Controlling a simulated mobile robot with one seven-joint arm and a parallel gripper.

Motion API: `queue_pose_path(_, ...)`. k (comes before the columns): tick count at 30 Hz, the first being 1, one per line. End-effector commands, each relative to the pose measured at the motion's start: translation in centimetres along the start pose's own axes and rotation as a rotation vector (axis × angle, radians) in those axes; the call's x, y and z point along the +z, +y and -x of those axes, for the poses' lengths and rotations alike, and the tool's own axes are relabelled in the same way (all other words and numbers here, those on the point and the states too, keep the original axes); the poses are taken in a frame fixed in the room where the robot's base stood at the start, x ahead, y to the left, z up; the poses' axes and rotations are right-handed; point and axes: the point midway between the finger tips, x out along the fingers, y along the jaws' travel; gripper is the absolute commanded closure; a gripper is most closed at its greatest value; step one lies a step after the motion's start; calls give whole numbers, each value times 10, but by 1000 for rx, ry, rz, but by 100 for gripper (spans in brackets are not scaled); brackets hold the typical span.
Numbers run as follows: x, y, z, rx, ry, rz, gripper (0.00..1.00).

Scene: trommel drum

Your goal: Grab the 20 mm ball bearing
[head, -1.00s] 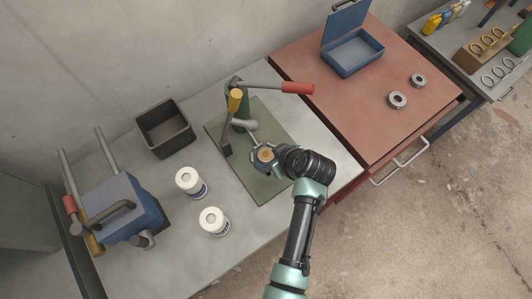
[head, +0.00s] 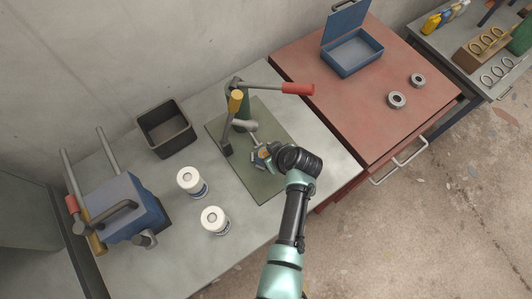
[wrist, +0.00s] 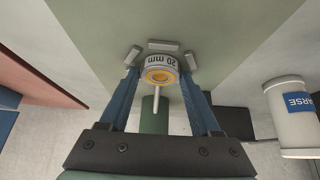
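The 20 mm ball bearing (wrist: 160,72) is a grey ring with an orange-yellow inner part and "20 mm" on its side. In the wrist view it sits between several small grey blocks (wrist: 166,46) on a green mat (wrist: 220,25). My gripper (wrist: 160,77) has its two blue fingers apart, one on each side of the bearing near its edges. I cannot tell whether the fingertips touch it. A thin pale rod (wrist: 156,98) shows in front of the bearing's middle.
A lever press (head: 239,110) with a red-tipped handle (head: 298,88) stands close behind my gripper. Two white jars (head: 214,220), a dark bin (head: 166,130) and a blue machine (head: 125,205) are left. The red bench (head: 370,110) holds two rings and a blue box (head: 352,52).

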Motion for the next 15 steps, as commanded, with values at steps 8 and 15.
queue_pose_path(8,0,0,0,0,0,0,88)
queue_pose_path(15,0,0,0,0,0,0,100)
